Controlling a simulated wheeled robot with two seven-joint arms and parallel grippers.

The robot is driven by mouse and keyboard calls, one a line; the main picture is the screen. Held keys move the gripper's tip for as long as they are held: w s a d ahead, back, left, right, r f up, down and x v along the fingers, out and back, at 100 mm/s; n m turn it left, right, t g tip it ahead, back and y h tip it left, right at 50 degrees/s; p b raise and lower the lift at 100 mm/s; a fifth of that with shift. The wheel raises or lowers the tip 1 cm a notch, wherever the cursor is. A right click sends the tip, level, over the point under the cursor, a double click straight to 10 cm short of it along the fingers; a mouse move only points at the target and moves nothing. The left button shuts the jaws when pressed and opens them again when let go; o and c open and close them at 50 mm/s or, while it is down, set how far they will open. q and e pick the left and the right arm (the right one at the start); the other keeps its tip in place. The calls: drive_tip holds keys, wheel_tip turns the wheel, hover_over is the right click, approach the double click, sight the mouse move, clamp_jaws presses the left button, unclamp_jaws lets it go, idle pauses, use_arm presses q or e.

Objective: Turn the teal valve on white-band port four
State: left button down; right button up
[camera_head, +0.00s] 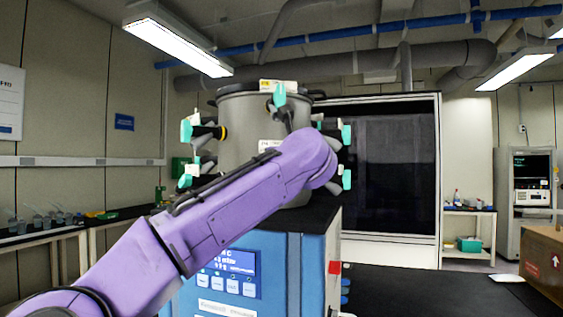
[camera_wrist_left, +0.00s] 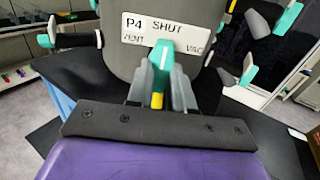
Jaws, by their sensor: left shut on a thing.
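The teal valve (camera_wrist_left: 165,58) is in the middle of the left wrist view, below a white label plate (camera_wrist_left: 165,33) reading "P4 SHUT", with "VENT" at its left and "VAC" at its right. The valve's handle stands roughly upright in that view. My left gripper (camera_wrist_left: 164,80) is shut on the handle, one grey finger on each side. A yellow piece (camera_wrist_left: 157,100) shows between the fingers. In the head view my purple left arm covers the gripper and the held valve. My right gripper is in neither view.
A grey drum (camera_head: 236,130) stands on a blue dryer cabinet (camera_head: 312,262) with a lit display. Other teal valves (camera_head: 187,130) (camera_head: 346,134) stick out around the drum, close to my arm. Another teal valve (camera_head: 280,96) sits above my wrist. A black worktop (camera_head: 420,290) lies at right.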

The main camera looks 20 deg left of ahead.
use_arm(q)
drive_tip(key=c, duration=1)
unclamp_jaws()
drive_tip(key=shift+r, duration=0.1)
drive_tip(key=b+v, duration=0.4)
drive_tip(key=v, duration=0.6)
drive_tip(key=shift+s+d+b, duration=0.15)
drive_tip(key=shift+s+b, duration=0.15)
